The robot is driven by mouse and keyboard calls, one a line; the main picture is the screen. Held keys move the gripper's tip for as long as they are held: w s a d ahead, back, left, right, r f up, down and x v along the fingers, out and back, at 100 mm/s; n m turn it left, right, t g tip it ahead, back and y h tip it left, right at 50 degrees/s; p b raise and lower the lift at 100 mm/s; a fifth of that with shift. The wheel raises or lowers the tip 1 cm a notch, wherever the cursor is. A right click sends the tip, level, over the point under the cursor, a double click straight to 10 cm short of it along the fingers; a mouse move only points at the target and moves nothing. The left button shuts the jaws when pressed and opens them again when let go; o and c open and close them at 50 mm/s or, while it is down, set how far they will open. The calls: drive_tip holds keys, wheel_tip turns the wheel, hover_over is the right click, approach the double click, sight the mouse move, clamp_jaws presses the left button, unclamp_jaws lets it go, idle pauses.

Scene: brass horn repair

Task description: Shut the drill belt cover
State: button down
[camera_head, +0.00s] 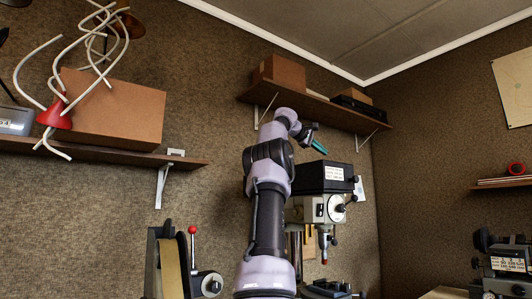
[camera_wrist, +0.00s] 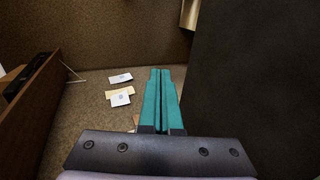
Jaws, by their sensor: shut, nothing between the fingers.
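The drill's black belt cover (camera_head: 312,178) tops the drill press (camera_head: 318,208) in the head view, with a white label on its front. From this angle I cannot tell whether it is fully down or stands open. My gripper (camera_head: 321,147) is above the cover, its teal fingers pointing down to the right. In the wrist view the gripper (camera_wrist: 160,72) has its two fingers close together with nothing between them. A large dark panel (camera_wrist: 255,75) fills the right side there, close beside the fingers; it is probably the cover. No contact is visible.
A wall shelf (camera_head: 310,99) with a cardboard box (camera_head: 279,72) and a black case (camera_head: 358,107) is above and behind the drill. Another shelf (camera_head: 190,160) is at the left. A machine with a red-knobbed lever (camera_head: 192,230) stands lower left.

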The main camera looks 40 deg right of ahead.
drive_tip(key=shift+s+d+f, duration=0.15)
drive_tip(key=shift+d+f, duration=1)
drive_tip(key=shift+f, duration=0.05)
drive_tip(key=shift+s+d+f, duration=0.1)
drive_tip(key=shift+d+f, duration=1.05)
drive_tip(key=v, duration=1)
drive_tip(key=shift+a+r, duration=0.2)
drive_tip(key=shift+a, duration=0.15)
